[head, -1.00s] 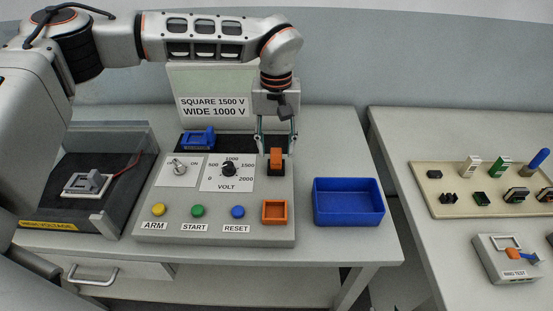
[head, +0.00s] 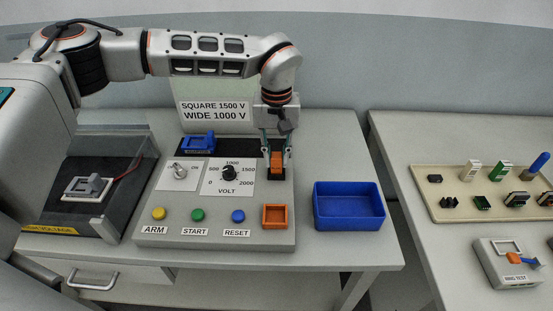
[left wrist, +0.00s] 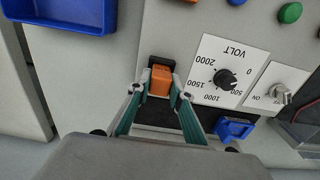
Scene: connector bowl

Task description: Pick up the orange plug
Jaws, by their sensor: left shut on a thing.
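The orange plug (head: 277,162) stands in a black socket at the right side of the grey test panel (head: 215,240). My left gripper (head: 276,158) has come down from above, with its fingers on either side of the plug. In the left wrist view the plug (left wrist: 161,82) sits between the two fingertips (left wrist: 160,92), which are shut on it. Its lower end is at the black socket (left wrist: 162,63); I cannot tell whether it is fully seated. My right gripper is not in view.
A blue bowl (head: 348,222) stands right of the panel. An orange square frame (head: 275,216) and coloured buttons lie along the panel's front. A blue connector (head: 198,142) is at the panel's back left. A second table with a beige connector tray (head: 440,205) stands right.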

